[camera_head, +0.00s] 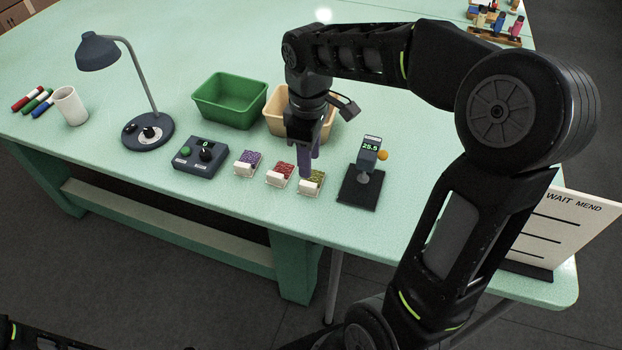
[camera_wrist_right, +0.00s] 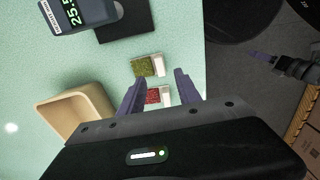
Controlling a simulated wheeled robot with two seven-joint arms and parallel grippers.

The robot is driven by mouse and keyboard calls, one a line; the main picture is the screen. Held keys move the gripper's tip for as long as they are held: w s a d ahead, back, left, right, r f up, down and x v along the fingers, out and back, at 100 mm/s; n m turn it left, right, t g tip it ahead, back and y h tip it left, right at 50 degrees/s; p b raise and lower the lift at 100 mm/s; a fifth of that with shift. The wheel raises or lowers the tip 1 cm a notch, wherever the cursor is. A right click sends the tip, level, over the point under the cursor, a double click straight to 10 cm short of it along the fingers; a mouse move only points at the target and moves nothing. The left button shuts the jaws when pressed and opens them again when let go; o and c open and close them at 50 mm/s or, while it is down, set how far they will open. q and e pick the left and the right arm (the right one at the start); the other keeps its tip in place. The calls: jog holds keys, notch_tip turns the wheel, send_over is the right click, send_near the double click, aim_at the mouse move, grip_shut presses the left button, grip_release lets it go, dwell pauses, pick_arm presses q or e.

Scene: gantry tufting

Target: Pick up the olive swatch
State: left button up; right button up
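The olive swatch (camera_head: 311,181) lies on the mint table, at the right end of a row with a red swatch (camera_head: 279,174) and a purple swatch (camera_head: 247,162). It has a white block along one edge. My right gripper (camera_head: 308,168) points down above it. In the right wrist view its fingers (camera_wrist_right: 158,85) are apart with nothing gripped; the olive swatch (camera_wrist_right: 146,67) shows beyond them and the red swatch (camera_wrist_right: 153,96) partly between them. My left gripper (camera_wrist_right: 258,56) shows small at the right of that view, its opening unclear.
A gauge on a dark stand (camera_head: 360,186) stands just right of the olive swatch. Behind are a green bin (camera_head: 230,101) and a tan bin (camera_head: 275,122). A control box (camera_head: 201,156), lamp (camera_head: 149,132) and cup (camera_head: 70,106) stand left. A sign (camera_head: 560,228) stands at right.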

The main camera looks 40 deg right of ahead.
aim_at(308, 184)
jog(key=shift+f, duration=1.35)
jog(key=f, duration=0.5)
jog(key=shift+w+a+f, duration=0.1)
jog(key=shift+w, duration=0.1)
jog(key=shift+c, duration=0.2)
grip_shut()
